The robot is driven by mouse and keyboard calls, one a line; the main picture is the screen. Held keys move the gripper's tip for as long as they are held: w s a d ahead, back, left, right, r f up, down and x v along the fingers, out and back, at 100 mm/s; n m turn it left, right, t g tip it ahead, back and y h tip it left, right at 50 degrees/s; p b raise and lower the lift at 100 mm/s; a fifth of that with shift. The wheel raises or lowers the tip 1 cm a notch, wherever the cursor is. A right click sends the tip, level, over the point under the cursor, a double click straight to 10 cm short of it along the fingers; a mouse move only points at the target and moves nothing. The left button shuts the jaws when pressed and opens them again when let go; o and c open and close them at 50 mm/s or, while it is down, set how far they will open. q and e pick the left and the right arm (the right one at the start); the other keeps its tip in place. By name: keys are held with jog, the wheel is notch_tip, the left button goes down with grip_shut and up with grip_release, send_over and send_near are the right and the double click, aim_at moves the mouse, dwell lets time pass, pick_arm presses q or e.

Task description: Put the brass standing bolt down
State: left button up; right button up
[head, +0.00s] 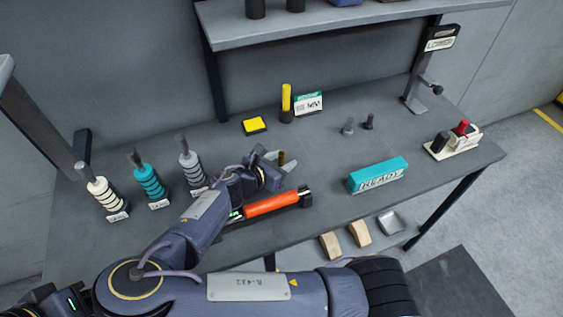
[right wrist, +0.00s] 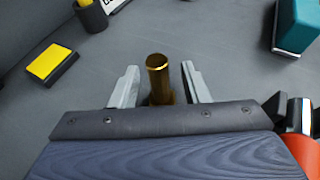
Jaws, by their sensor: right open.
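The brass bolt (head: 282,158) stands upright on the grey workbench (head: 330,222). In the right wrist view the brass bolt (right wrist: 158,78) shows its round top and shaft; its lower end is hidden by the gripper body. My right gripper (head: 277,158) is open, with one finger on each side of the bolt. In the right wrist view the gripper (right wrist: 160,85) shows a gap between the bolt and each finger.
An orange cylinder (head: 271,204) lies close beside my right gripper. A teal READY block (head: 377,175) stands to the right. Ringed posts (head: 150,180) stand at left.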

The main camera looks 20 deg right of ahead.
grip_shut()
dwell(0.3)
